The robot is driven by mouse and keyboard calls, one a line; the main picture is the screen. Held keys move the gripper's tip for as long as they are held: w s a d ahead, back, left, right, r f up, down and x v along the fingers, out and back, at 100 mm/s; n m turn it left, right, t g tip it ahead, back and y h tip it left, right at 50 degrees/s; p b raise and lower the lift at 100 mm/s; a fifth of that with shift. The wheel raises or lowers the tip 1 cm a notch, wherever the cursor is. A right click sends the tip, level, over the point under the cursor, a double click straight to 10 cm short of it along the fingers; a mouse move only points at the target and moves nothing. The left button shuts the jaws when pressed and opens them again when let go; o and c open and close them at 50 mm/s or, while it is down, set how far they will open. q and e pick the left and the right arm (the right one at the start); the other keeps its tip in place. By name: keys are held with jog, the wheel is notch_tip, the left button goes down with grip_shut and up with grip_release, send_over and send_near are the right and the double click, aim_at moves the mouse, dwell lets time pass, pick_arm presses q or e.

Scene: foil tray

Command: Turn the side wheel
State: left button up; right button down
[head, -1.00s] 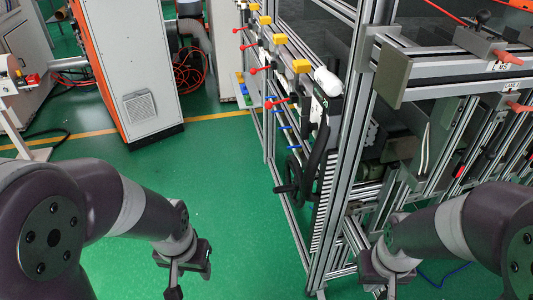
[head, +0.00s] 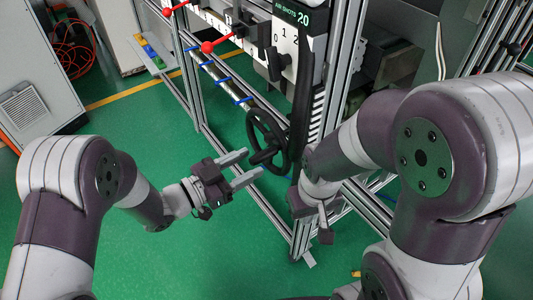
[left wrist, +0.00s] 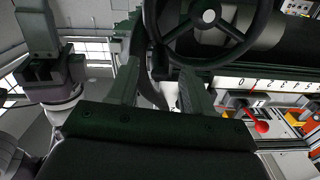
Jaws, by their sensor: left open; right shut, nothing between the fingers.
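The side wheel (head: 270,139) is a black spoked handwheel on the left side of the metal frame. It also shows at the top of the left wrist view, with a pale hub (left wrist: 208,17). My left gripper (head: 253,163) is open and empty, its two fingers pointing at the wheel's lower left rim. In the left wrist view its fingers (left wrist: 158,82) reach up below the wheel; whether they touch the rim I cannot tell. My right gripper (head: 325,226) is shut and empty, pointing down to the right of and below the wheel.
The aluminium frame (head: 190,85) carries red-knobbed levers (head: 208,47) and blue pegs (head: 245,100) above the wheel. A counter panel (head: 300,17) sits at the top. A grey cabinet (head: 30,100) stands at the left. The green floor (head: 200,270) is clear below my left arm.

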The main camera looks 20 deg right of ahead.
aim_at(280, 147)
pick_arm(q)
jog(key=x, duration=0.6)
jog(key=shift+d, duration=0.1)
grip_shut()
